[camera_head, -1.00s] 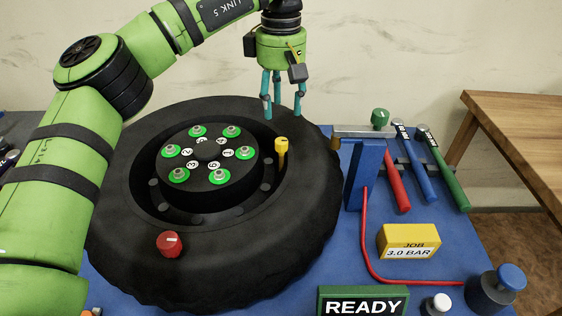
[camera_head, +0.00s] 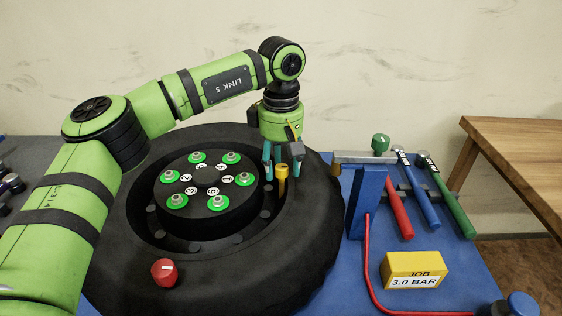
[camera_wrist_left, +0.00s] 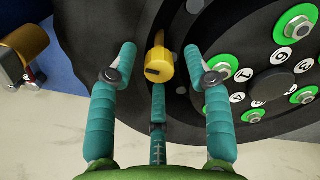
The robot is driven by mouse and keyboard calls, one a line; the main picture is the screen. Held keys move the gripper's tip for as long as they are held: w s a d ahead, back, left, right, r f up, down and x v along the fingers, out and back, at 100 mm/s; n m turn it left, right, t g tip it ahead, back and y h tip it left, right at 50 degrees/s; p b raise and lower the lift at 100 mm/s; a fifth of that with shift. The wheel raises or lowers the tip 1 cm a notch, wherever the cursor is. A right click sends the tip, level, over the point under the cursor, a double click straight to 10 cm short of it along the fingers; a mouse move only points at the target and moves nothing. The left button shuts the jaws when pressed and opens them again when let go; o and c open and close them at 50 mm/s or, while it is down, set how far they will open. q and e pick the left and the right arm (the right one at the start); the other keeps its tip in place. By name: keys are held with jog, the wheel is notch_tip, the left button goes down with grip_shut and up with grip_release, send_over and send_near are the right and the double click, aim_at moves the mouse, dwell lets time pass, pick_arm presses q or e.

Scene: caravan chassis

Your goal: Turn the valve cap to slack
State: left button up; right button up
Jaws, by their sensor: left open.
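The yellow valve cap (camera_head: 282,171) stands upright on the tyre's inner rim, to the right of the numbered hub. My left gripper (camera_head: 282,172) points down over it, its teal fingers around the cap's sides. In the left wrist view the cap (camera_wrist_left: 159,66) shows a dark slot mark and lies between the open fingers (camera_wrist_left: 160,70), with clear gaps on both sides. I cannot tell if the third finger touches it. The black tyre (camera_head: 300,245) lies flat on the blue table. My right gripper is not in view.
A red knob-like cap (camera_head: 164,272) sits on the tyre's front. To the right stand a blue post (camera_head: 367,203), a red hose (camera_head: 370,270), a yellow "JOB 3.0 BAR" block (camera_head: 414,270) and red, blue and green-handled tools (camera_head: 428,180). Open air lies above the hub.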

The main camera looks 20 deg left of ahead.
pick_arm(q)
grip_shut()
